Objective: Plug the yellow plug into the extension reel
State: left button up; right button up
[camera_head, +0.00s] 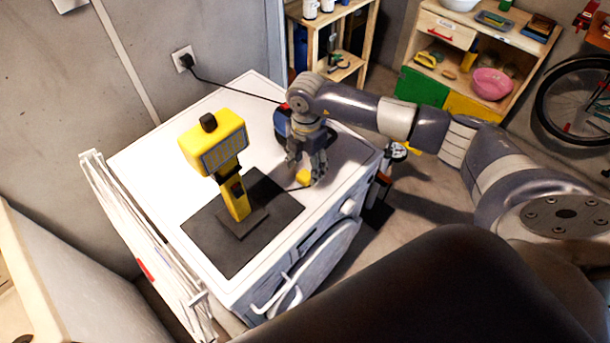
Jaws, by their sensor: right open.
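The yellow plug (303,177) lies on the white top of the washing machine, at the right edge of a dark mat. A short dark cord runs from it toward the mat. My right gripper (306,170) points down over the plug with its fingers open and apart. I cannot tell whether a finger touches the plug. The extension reel (281,121), blue and dark with a bit of red, stands behind my right gripper, which hides much of it, including its sockets. A yellow work lamp (213,143) stands upright on the mat. My left gripper is not in view.
A black cable runs from the wall socket (184,58) to the reel. The dark mat (206,232) covers the front of the washing machine top (158,147); the back left is clear. A folded white rack (143,237) stands along the left side. Shelves stand behind.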

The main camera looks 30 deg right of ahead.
aim_at(305, 175)
jog(key=shift+a+f+p, duration=0.2)
jog(key=shift+f+p, duration=0.25)
jog(key=shift+f, duration=1.4)
jog(key=c, duration=1.1)
